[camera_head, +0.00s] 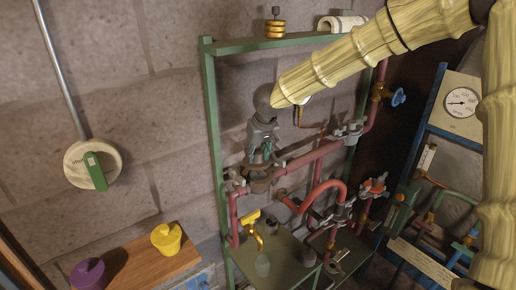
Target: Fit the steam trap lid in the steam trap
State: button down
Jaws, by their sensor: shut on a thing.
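My gripper (262,155) points down in the middle of the view, in front of the green frame. Its fingers are shut on a small dark piece, which I take to be the steam trap lid (259,168). It is hard to make out at this size. Just below it is a dark brown pipe fitting, which looks like the steam trap (258,186), set in the reddish pipe run. Lid and trap overlap in this view. I cannot tell whether they touch or a gap lies between them.
Reddish pipes (312,152) with grey clamps run right of my gripper. A green frame (214,110) stands around them. A yellow tap (252,218) is below. A wooden shelf (130,268) with purple (88,273) and yellow (166,238) pots is lower left. A gauge panel (461,102) is right.

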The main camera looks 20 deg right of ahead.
aim_at(258, 163)
jog(key=shift+w+f, duration=0.3)
jog(key=shift+f, duration=0.3)
jog(key=shift+f+b, duration=0.15)
jog(key=shift+b, duration=0.3)
jog(key=shift+s+f+b, duration=0.15)
jog(key=shift+s+b, duration=0.15)
jog(key=shift+s, duration=0.5)
jog(key=shift+x, duration=0.85)
jog(key=shift+w+d+f, duration=0.1)
jog(key=shift+w+d, duration=0.05)
jog(key=shift+w, duration=0.05)
jog(key=shift+s, duration=0.3)
jog(key=shift+w+f, duration=0.15)
jog(key=c, duration=0.9)
grip_release()
jog(key=shift+o, duration=0.2)
